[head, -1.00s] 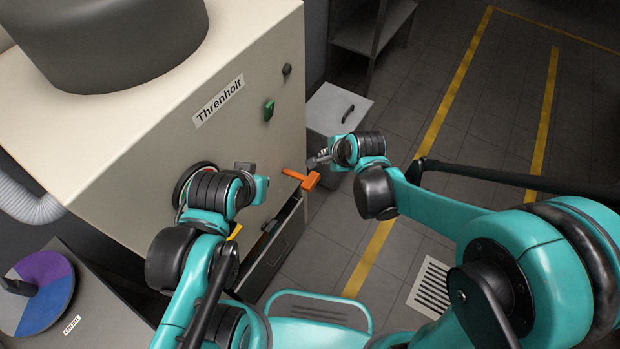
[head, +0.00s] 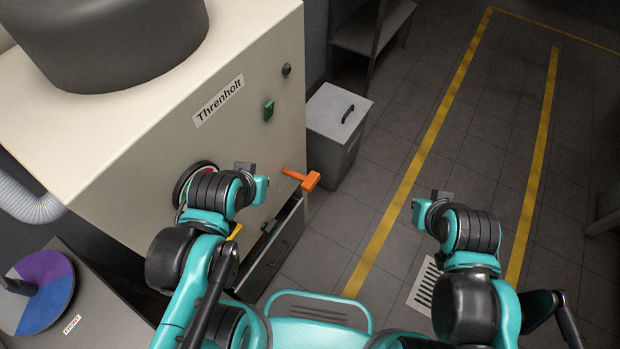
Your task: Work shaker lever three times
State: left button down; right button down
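The shaker lever (head: 301,178) is orange and sticks out from the front of the cream machine (head: 150,150) labelled "Threnholt". No gripper touches it. My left gripper (head: 254,176) is close to the machine's front face, left of the lever; its fingers are mostly hidden and I cannot tell how far they are apart. My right gripper (head: 432,204) is well to the right of the lever, over the floor, with nothing seen in it. Its fingers are too small and turned away to judge.
A grey lidded bin (head: 338,118) stands behind the lever. A green switch (head: 269,110) and a dark knob (head: 287,70) are on the machine front. An open drawer (head: 275,245) is below the lever. A purple and blue disc (head: 45,290) is at lower left.

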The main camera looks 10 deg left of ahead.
aim_at(309, 181)
jog(key=i+l, duration=0.1)
jog(key=l, duration=0.35)
jog(key=i+l, duration=0.1)
jog(key=l, duration=0.35)
jog(key=u, duration=1.6)
